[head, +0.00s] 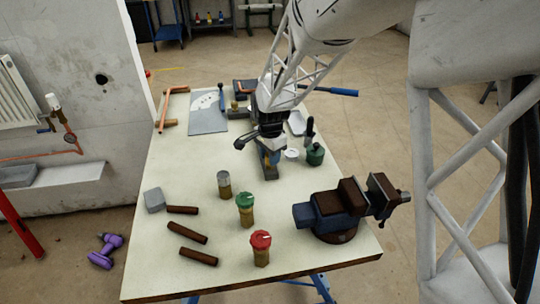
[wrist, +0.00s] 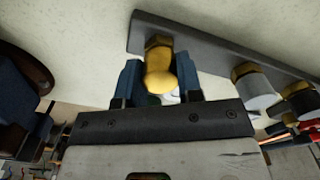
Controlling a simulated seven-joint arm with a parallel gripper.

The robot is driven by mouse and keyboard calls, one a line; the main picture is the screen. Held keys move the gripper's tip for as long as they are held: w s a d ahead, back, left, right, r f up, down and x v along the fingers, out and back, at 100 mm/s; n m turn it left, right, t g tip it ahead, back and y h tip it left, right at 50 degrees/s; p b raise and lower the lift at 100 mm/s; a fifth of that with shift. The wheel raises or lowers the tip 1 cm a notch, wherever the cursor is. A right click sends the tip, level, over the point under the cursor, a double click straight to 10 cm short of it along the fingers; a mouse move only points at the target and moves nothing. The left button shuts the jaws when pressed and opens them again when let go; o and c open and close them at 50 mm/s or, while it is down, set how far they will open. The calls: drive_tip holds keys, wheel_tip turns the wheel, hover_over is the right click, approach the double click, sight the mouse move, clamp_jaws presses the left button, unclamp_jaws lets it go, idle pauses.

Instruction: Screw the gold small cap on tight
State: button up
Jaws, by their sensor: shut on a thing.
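My gripper (wrist: 160,82) is shut on the gold small cap (wrist: 160,74), which sits between the two blue fingers in the wrist view. The cap lies in line with a brass hex fitting (wrist: 158,42) on a grey bar (wrist: 205,45) and seems to meet it. Whether any gap is left between them cannot be told. In the head view, my gripper (head: 269,160) is low over the middle of the table and hides the cap.
On the table (head: 180,265) stand brass fittings with grey (head: 224,180), green (head: 245,200) and red (head: 261,240) tops. A vise (head: 340,210) stands front right. Brown rods (head: 187,233) lie front left. A green bottle (head: 315,155) stands close right of my gripper.

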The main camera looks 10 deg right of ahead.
drive_tip(key=m, duration=0.3)
drive_tip(key=shift+m, duration=2.6)
drive_tip(key=o, duration=0.9)
drive_tip(key=shift+c, duration=0.2)
